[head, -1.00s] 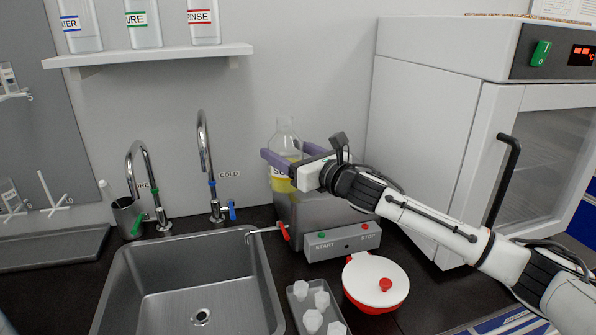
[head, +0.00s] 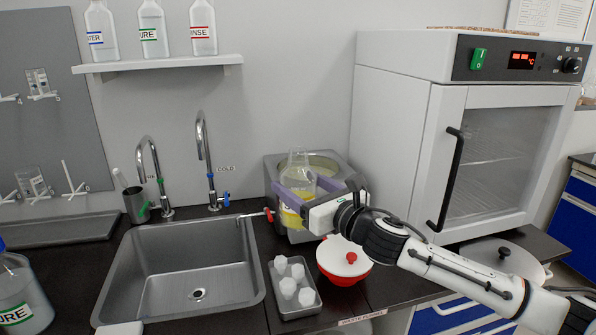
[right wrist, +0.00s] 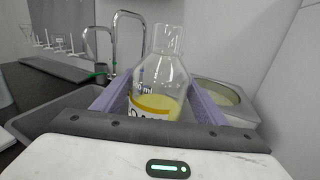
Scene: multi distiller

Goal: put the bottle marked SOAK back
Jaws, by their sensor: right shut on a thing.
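The SOAK bottle (head: 299,172) is clear glass with yellow liquid and a yellow-edged label, mostly hidden by the gripper in the head view. My right gripper (head: 294,196) is shut on it, with purple fingers on either side. The bottle is roughly upright, in front of the grey metal bath (head: 338,160); I cannot tell its exact height. In the right wrist view the bottle (right wrist: 160,80) stands between the fingers, its label partly hidden, with the bath's round opening (right wrist: 218,95) to the right. My left gripper is out of view.
Below are a sink (head: 190,270) with two taps, a tray of white pieces (head: 295,290) and a red bowl with white lid (head: 343,262). An oven (head: 450,130) stands right; another bottle (head: 20,295) is lower left.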

